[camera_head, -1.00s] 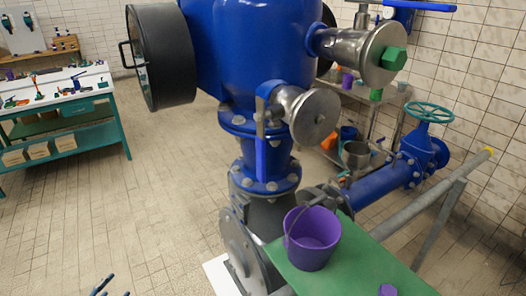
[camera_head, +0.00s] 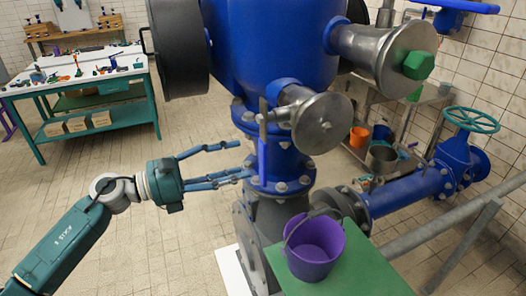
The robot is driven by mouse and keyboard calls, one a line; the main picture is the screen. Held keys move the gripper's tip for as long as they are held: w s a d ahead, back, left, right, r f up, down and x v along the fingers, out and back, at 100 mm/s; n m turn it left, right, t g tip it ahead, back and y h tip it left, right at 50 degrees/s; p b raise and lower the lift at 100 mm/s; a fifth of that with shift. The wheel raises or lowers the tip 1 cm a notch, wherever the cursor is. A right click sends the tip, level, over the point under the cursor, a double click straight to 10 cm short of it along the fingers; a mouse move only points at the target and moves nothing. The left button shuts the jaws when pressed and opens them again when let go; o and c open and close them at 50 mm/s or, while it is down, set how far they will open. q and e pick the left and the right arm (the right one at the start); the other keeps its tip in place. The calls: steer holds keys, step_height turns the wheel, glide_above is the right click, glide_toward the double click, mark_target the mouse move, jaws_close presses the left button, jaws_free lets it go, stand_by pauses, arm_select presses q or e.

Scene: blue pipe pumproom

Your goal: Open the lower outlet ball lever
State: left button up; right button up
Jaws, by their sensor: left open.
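The lower outlet is a short metal pipe with a round silver flange (camera_head: 322,122) on the front of the blue vessel. Its ball lever (camera_head: 262,150) hangs straight down at the left side of the outlet, with a metal upper part and a blue grip. My left gripper (camera_head: 243,160) comes in from the left with its fingers spread open and pointing right. Its fingertips are close to the left of the lever's blue grip; I cannot tell whether they touch. Nothing is between the fingers. My right gripper is not in view.
A purple bucket (camera_head: 314,249) stands on a green surface (camera_head: 356,272) below the outlet. A larger outlet with a green hex plug (camera_head: 418,65) is above right. A valve with a teal handwheel (camera_head: 471,120) is at right. The workbench (camera_head: 85,85) is back left.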

mark_target(259, 158)
arm_select(q)
steer(key=p+x, duration=0.2)
steer(key=x, duration=0.4)
steer(key=shift+w+d+r, duration=0.1)
steer(key=shift+d+r, duration=0.05)
steer(key=shift+w+d, duration=0.2)
steer(key=shift+d, duration=0.3)
jaws_close()
